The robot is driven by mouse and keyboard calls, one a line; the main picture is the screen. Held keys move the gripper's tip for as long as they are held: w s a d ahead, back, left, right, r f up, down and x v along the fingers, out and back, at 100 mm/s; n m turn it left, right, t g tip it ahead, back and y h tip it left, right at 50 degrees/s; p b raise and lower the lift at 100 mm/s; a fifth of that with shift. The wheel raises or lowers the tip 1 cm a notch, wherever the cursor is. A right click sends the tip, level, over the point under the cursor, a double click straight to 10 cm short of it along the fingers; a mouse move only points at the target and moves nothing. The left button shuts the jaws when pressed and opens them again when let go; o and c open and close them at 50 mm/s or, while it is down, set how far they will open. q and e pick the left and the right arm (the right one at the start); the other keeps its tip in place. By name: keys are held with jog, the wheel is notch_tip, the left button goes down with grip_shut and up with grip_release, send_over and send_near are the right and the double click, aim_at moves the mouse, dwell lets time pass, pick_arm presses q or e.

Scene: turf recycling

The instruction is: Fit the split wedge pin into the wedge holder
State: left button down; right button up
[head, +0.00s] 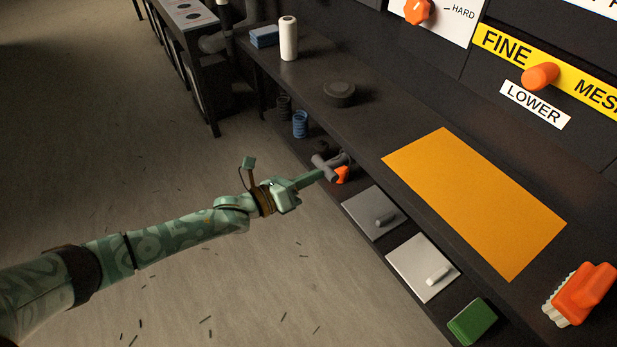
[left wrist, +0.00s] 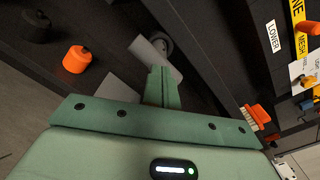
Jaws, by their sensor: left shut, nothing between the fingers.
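My left gripper (head: 318,175) is shut and empty, reaching in from the left at the lower shelf. Its closed fingers (left wrist: 160,85) also show in the left wrist view. Just past the fingertips lie a grey cylindrical piece (head: 321,163) and an orange piece (head: 342,175). I cannot tell which piece is the split wedge pin or the wedge holder. My right gripper is not in view.
The lower shelf also holds grey and white plates (head: 409,272) with small cylinders, a green block (head: 472,321) and a blue coil (head: 300,124). The worktop above has an orange mat (head: 470,200), an orange brush (head: 582,292), a dark disc (head: 339,93) and a white cylinder (head: 288,38).

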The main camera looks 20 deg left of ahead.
pick_arm(q)
jog(key=p+v, duration=0.1)
jog(key=v, duration=0.2)
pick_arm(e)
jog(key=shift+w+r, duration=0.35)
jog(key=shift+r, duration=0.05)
